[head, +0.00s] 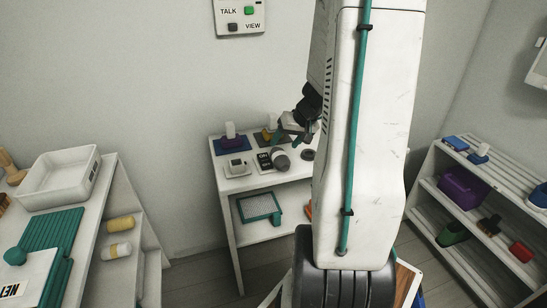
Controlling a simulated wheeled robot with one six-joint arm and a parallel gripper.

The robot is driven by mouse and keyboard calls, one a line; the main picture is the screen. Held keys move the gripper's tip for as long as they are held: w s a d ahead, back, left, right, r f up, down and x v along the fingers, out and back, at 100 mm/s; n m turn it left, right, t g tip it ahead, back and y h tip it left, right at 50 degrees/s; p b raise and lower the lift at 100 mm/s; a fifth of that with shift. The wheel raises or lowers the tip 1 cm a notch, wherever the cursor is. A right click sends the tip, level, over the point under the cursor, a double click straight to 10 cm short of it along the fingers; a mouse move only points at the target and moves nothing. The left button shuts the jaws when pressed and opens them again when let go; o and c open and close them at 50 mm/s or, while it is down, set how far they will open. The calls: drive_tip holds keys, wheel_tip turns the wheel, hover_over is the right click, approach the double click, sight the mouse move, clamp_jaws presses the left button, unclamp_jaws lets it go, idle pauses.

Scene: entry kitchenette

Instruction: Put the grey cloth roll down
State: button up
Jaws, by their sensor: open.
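A dark grey rolled object with a paler end, which looks like the grey cloth roll (281,161), lies on the top of the small white shelf table (224,187) by the back wall. My own arm hides the right part of this table.
A teal-edged grid tray (259,207) is below. A left counter holds a white bin (60,178); a loaded shoe rack (470,195) stands right.

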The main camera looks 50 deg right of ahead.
sight(283, 154)
drive_tip(key=shift+m, duration=0.3)
drive_tip(key=w+f, duration=0.1)
drive_tip(key=f, duration=0.1)
drive_tip(key=d+f, duration=0.1)
drive_tip(key=f, duration=0.2)
drive_tip(key=w+f, duration=0.1)
drive_tip(key=f, duration=0.2)
drive_tip(key=shift+w+d+f, duration=0.15)
drive_tip(key=shift+w+d, duration=0.05)
drive_tip(key=shift+w, duration=0.15)
drive_tip(key=c, duration=0.9)
drive_tip(key=shift+o, duration=0.2)
